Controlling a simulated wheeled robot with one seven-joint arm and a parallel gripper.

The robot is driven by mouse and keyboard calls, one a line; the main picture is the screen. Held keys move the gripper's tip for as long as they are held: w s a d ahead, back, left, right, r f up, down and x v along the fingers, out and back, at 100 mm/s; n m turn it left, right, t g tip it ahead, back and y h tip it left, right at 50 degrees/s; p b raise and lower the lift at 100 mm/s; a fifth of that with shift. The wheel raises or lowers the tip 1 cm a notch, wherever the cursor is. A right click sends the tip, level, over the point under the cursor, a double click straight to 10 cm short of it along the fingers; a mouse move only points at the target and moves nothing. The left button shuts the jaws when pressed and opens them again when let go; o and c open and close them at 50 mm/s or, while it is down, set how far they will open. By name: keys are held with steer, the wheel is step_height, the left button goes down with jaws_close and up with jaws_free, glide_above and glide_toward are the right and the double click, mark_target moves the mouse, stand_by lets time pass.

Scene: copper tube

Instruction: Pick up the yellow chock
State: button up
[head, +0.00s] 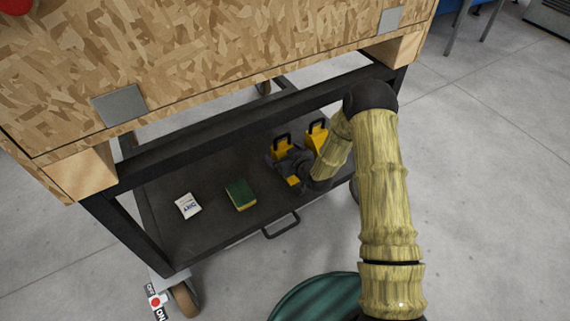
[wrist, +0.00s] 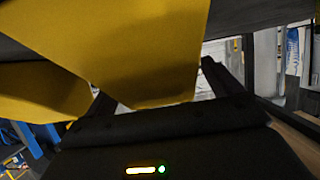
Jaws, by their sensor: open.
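Two yellow chocks with black handles stand side by side on the cart's lower shelf in the head view, a left one (head: 283,146) and a right one (head: 316,136). My gripper (head: 289,165) is low over the shelf, right in front of the left chock and partly hiding it. In the wrist view a large yellow face (wrist: 140,45) fills the upper left and its lower corner comes down between the fingers of my open gripper (wrist: 160,88). A second yellow surface (wrist: 45,92) is at the left. I cannot tell whether the fingers touch the chock.
A green and yellow sponge (head: 240,195) and a small white packet (head: 188,206) lie on the dark lower shelf (head: 215,217), left of my gripper. The wooden upper body of the cart (head: 200,70) overhangs the shelf.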

mark_target(284, 148)
steer(key=shift+w+a+f, duration=0.1)
steer(key=shift+w+f, duration=0.05)
steer(key=shift+w, duration=0.15)
steer(key=shift+d, duration=0.2)
steer(key=shift+a, duration=0.1)
steer(key=c, duration=1.5)
step_height(284, 148, up, 10)
steer(key=p, duration=0.6)
steer(key=shift+r, duration=0.2)
